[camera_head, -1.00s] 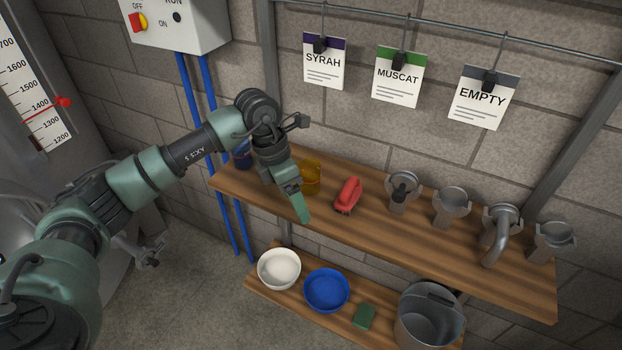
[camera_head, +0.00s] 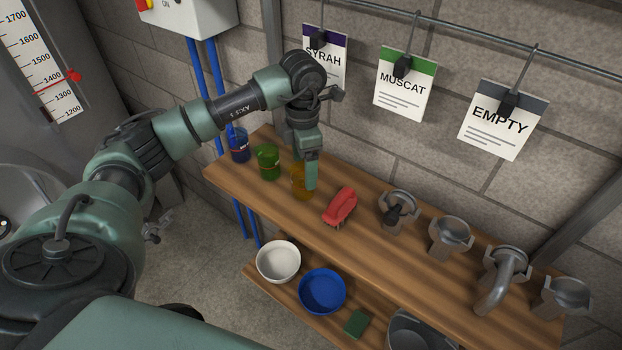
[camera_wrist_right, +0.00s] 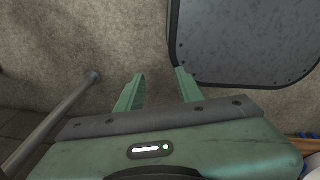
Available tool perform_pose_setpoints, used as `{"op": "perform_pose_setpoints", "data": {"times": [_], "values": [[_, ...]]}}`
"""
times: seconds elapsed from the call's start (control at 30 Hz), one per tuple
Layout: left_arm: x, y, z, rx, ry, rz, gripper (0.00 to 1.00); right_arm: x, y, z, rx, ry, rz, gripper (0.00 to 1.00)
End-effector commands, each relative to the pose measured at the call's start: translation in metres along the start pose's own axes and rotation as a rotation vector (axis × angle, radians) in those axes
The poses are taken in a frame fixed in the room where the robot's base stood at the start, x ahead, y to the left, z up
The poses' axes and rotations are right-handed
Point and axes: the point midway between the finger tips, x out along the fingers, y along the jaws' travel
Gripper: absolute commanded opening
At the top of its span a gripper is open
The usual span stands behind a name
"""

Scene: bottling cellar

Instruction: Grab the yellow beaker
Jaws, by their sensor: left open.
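The yellow beaker (camera_head: 299,188) stands on the upper wooden shelf, between the green beaker and the red brush. My left gripper (camera_head: 309,182) is open and points down at it in the head view. One finger covers the beaker's right part. I cannot tell whether the beaker is between the fingers or touched by them. My right gripper (camera_wrist_right: 160,77) is open and empty in the right wrist view, away from the beaker.
A green beaker (camera_head: 267,162) and a blue beaker (camera_head: 239,146) stand to the left. A red brush (camera_head: 340,207) lies close on the right, with several grey metal fittings beyond. A lower shelf holds a white bowl (camera_head: 279,262), a blue bowl (camera_head: 322,292) and a green sponge (camera_head: 356,323).

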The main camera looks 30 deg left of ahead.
Motion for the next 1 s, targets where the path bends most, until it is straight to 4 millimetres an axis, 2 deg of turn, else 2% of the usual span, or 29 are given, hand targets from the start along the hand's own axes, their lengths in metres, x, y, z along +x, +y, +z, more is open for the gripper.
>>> {"op": "perform_pose_setpoints", "data": {"times": [0.2, 0.5, 0.77, 0.87, 1.0], "values": [[0.024, -0.001, -0.001, 0.0, 0.003, -0.003, 0.77, -0.011, -0.008, 0.017, 0.001, -0.025, -0.009, 0.36], [0.064, -0.001, 0.0, 0.001, 0.002, -0.002, 0.77, -0.022, -0.013, 0.009, 0.002, -0.017, -0.016, 0.36], [0.069, -0.001, 0.0, 0.001, 0.0, 0.0, 0.77, -0.021, -0.01, 0.004, 0.0, -0.009, -0.012, 0.36], [0.069, -0.001, 0.0, 0.001, 0.0, 0.0, 0.52, -0.021, -0.008, 0.004, 0.0, -0.009, -0.01, 0.36], [0.069, -0.001, 0.0, 0.001, 0.0, 0.0, 0.13, -0.021, -0.005, 0.005, -0.001, -0.01, -0.007, 0.36]]}}
